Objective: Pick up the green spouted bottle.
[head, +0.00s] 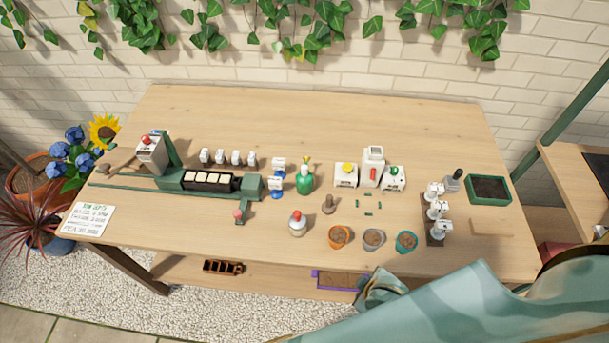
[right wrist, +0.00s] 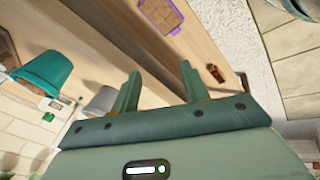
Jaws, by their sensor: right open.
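The green spouted bottle (head: 305,183) stands upright near the middle of the table in the head view, with a yellowish tip on top. It is just right of a small white-and-blue stand and left of white boxes. It does not show clearly in the right wrist view. My right arm comes in from the lower right of the head view, its end near the table's front edge, well in front and right of the bottle. In the right wrist view my right gripper (right wrist: 157,72) has its two fingers apart with nothing between them. My left gripper is not in view.
A white red-topped bottle (head: 297,224) stands in front of the green one. Orange (head: 339,237), grey (head: 373,239) and teal (head: 406,242) pots line the front. White boxes (head: 345,178) stand right of the bottle. A green machine (head: 250,188) is to the left. The table's back is clear.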

